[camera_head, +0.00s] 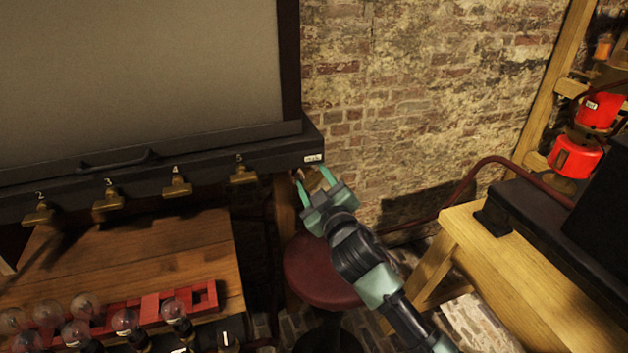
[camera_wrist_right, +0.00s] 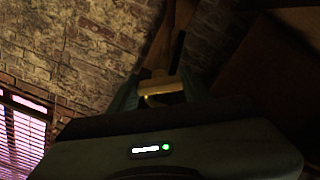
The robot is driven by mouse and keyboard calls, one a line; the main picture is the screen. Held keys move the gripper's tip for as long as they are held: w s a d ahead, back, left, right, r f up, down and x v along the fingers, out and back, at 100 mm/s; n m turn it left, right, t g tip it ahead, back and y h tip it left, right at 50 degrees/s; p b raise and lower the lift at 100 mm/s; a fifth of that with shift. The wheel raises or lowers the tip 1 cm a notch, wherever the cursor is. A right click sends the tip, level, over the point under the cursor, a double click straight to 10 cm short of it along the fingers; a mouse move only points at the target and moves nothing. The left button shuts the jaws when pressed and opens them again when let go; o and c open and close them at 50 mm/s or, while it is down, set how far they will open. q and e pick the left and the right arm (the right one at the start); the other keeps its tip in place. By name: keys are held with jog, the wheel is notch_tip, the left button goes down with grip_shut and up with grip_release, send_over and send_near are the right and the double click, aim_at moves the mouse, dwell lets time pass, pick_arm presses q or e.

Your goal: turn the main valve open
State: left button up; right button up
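The main valve (camera_head: 315,181) is a small brass piece below a white label at the right end of the dark cabinet, partly hidden by my right gripper. My right gripper (camera_head: 316,187) has its two green fingers on either side of it. In the right wrist view the brass handle (camera_wrist_right: 161,86) spans the gap between the fingertips (camera_wrist_right: 160,90). The fingers stand apart with the brass between them; whether they press on it I cannot tell. My left gripper is not in view.
Brass valves numbered 2 to 5 (camera_head: 177,187) hang along the cabinet's front edge (camera_head: 90,185). A wooden table (camera_head: 120,260) with bulbs and a red rack stands below. A red stool (camera_head: 315,270) is under my right arm. A wooden bench (camera_head: 490,260) stands right.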

jog(key=o, duration=0.4)
jog(key=shift+c, duration=0.2)
jog(key=shift+s, duration=0.1)
jog(key=shift+s+d+f, duration=0.15)
jog(key=shift+s, duration=0.2)
jog(key=b+v, duration=0.1)
jog(key=v, duration=0.6)
